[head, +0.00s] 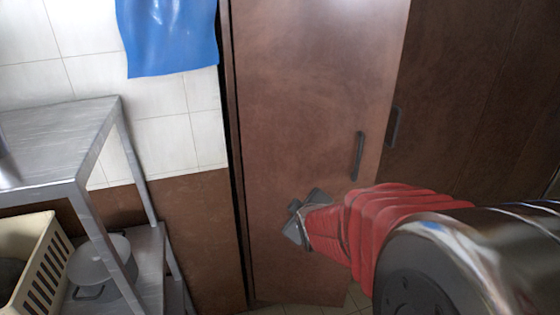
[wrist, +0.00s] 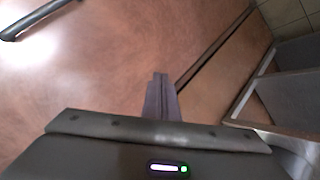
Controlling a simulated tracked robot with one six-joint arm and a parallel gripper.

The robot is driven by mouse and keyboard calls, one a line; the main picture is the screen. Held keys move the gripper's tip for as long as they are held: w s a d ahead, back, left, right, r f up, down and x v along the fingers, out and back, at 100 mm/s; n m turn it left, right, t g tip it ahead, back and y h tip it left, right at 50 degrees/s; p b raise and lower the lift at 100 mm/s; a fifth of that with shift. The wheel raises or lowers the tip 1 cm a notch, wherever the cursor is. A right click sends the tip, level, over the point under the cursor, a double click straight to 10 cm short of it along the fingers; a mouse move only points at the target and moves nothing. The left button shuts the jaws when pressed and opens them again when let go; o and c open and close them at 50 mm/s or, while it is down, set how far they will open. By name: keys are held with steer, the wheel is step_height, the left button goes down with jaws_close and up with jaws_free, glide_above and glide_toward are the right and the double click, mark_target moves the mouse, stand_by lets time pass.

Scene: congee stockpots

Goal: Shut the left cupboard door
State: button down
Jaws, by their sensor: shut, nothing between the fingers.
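The left cupboard door (head: 300,110) is a tall reddish-brown panel. It looks ajar, its free right edge standing out in front of the darker right door (head: 460,100). Its dark bar handle (head: 358,155) is near that edge, and the handle also shows at the top left of the wrist view (wrist: 38,18). My gripper (head: 297,217) is shut and empty, in front of the lower part of the left door, below and left of the handle. In the wrist view the closed fingers (wrist: 160,92) point at the door panel (wrist: 110,70). I cannot tell whether they touch it.
A metal shelf unit (head: 70,135) stands at the left, with a cream basket (head: 35,265) and a pale pot (head: 100,262). A blue cloth (head: 170,35) hangs on the white tiled wall. The right door has its own handle (head: 394,127).

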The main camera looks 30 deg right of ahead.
steer(key=d+f+n+t+h, duration=0.25)
steer(key=d+f, duration=0.25)
steer(key=d, duration=0.7)
steer(key=s+d+f+n+t+h, duration=0.2)
steer(key=s+d+f+n+h, duration=0.1)
steer(key=s+d, duration=0.4)
steer(key=shift+s+d+f+h, duration=0.15)
steer(key=shift+d+f+h, duration=0.15)
steer(key=shift+f, duration=0.45)
steer(key=shift+n, duration=0.25)
